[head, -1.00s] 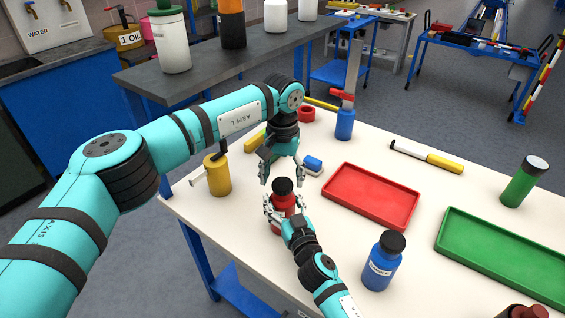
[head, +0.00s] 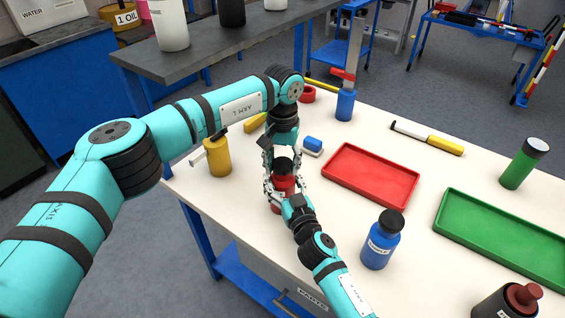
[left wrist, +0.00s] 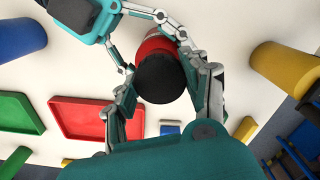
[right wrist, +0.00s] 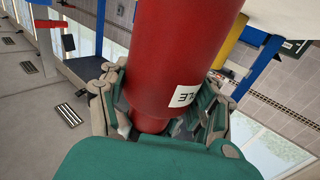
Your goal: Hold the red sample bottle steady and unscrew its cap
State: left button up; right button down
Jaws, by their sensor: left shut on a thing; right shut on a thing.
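The red sample bottle (head: 284,184) stands upright near the table's left edge. Its black cap (head: 284,166) is on top; the cap (left wrist: 163,78) also shows in the left wrist view. My left gripper (head: 283,176) comes down from above and is shut on the cap, one finger on each side. My right gripper (head: 282,197) comes from the front and is shut on the bottle body below. In the right wrist view the bottle (right wrist: 175,60) fills the space between the fingers, with part of its white label visible.
A red tray (head: 372,202) lies right of the bottle, a blue bottle (head: 381,240) in front right, and a green tray (head: 445,222) further right. A yellow container (head: 217,158) stands to the left. A blue-and-white block (head: 313,145) lies behind. Bare table separates them.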

pick_arm(q)
jog(key=n, duration=0.8)
jog(key=shift+n, duration=0.4)
jog(key=n, duration=0.6)
jog(key=shift+r+n, duration=0.1)
jog(key=shift+n, duration=0.3)
jog(key=n, duration=0.6)
jog(key=shift+n, duration=0.4)
jog(key=n, duration=0.6)
jog(key=shift+n, duration=0.3)
jog(key=n, duration=0.6)
jog(key=shift+n, duration=0.4)
jog(key=n, duration=0.6)
jog(key=shift+r+n, duration=0.1)
jog(key=shift+n, duration=0.3)
jog(key=n, duration=0.6)
jog(key=shift+a+n, duration=0.1)
jog(key=shift+n, duration=0.3)
jog(key=n, duration=0.4)
jog(key=shift+n, duration=0.3)
